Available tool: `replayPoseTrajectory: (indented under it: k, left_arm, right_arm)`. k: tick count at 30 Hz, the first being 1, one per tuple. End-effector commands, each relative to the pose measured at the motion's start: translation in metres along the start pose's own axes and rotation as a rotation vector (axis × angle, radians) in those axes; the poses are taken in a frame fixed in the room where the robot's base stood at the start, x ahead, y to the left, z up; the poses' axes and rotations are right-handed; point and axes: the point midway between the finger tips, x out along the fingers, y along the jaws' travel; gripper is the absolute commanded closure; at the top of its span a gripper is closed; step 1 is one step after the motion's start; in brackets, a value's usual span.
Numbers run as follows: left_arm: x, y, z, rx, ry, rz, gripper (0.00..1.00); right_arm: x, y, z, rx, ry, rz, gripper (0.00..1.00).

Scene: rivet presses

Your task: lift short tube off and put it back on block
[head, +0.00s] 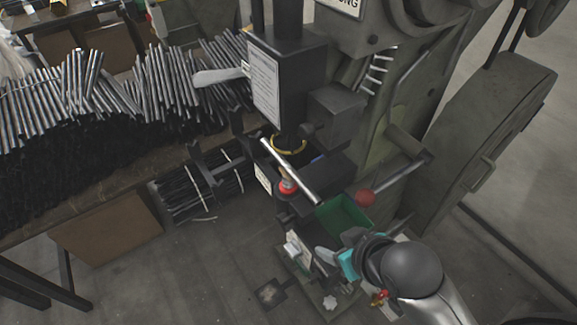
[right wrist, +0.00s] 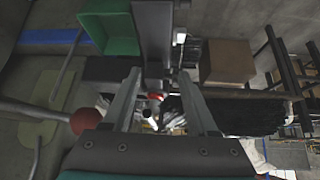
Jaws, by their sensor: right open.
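The short tube (head: 290,170) is a bright metal cylinder. It lies slanted across the dark block (head: 326,174) at the front of the press, above a red button (head: 288,187). My right gripper (head: 330,257) is below and to the right of the tube, apart from it. In the right wrist view the two fingers (right wrist: 160,80) are spread with nothing held between them. The red button (right wrist: 155,97) shows beyond them, but I cannot make out the tube clearly there. My left gripper is not in view.
A green bin (head: 343,214) sits beside the block, close above my right gripper. A lever with a red ball knob (head: 365,197) sticks out at the right. The press body stands behind. Tables with many metal rods (head: 60,95) are at the left. The floor in front is mostly clear.

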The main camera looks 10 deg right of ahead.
Motion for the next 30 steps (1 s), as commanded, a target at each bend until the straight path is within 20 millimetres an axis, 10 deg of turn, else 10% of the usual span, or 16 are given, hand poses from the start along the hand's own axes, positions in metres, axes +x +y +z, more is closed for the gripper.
replayPoseTrajectory:
  k: [12,30]
  left_arm:
    - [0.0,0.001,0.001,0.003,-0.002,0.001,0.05]
    - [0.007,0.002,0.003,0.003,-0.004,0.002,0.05]
  right_arm:
    - [-0.009,0.021,-0.094,-0.047,0.47,-0.087,0.41]
    - [0.025,0.019,-0.138,-0.043,0.563,-0.107,0.41]
